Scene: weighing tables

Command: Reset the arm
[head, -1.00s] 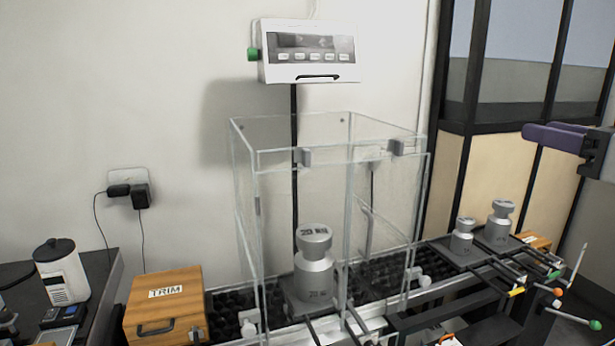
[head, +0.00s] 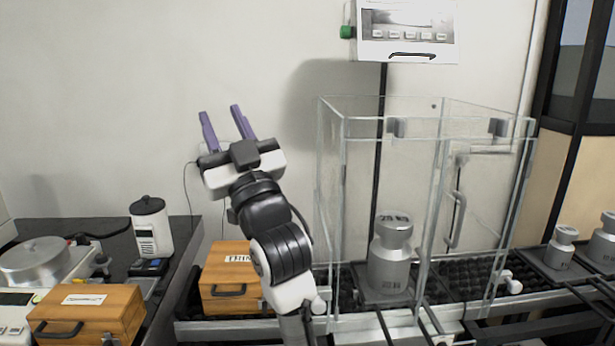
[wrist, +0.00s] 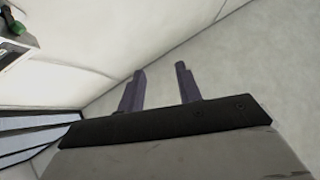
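My gripper (head: 224,126) is raised in front of the wall, left of the glass enclosure, with its two purple fingers pointing up. The fingers stand apart with nothing between them; the wrist view also shows the gripper (wrist: 158,88) open and empty, facing bare wall and ceiling. My arm rises from the bottom middle of the head view and hides part of the TRIM box (head: 222,290).
A glass enclosure (head: 335,200) stands right of my arm, with a large steel weight (head: 390,262) inside. A display unit (head: 408,50) hangs above it. Smaller weights (head: 560,250) stand at the right. A wooden box (head: 90,318), a pan scale (head: 42,262) and a white container (head: 151,228) are at the left.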

